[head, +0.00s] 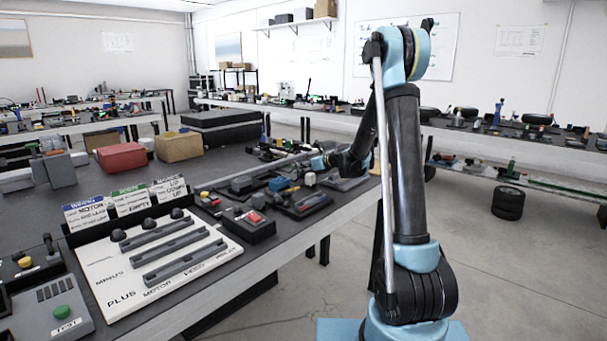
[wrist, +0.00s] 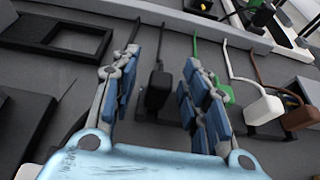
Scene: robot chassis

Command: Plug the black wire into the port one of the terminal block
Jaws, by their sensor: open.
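My gripper (wrist: 162,58) is open in the wrist view, with one blue-padded finger on each side of the black wire's plug. The black wire (wrist: 159,55) runs up from its black plug (wrist: 158,90), which sits between the fingers. I see a gap on both sides of the plug, and nothing is gripped. In the head view, my arm's end is small and low over the far part of the workbench (head: 262,262). I cannot make out the terminal block or its port one for certain in either view.
Right of the black plug are a green plug (wrist: 226,94), a white plug (wrist: 262,108) and a brown plug (wrist: 298,112), each with its wire. The green one is close to my right finger. A black frame (wrist: 62,40) lies at the left. A white board (head: 150,262) lies on the near bench.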

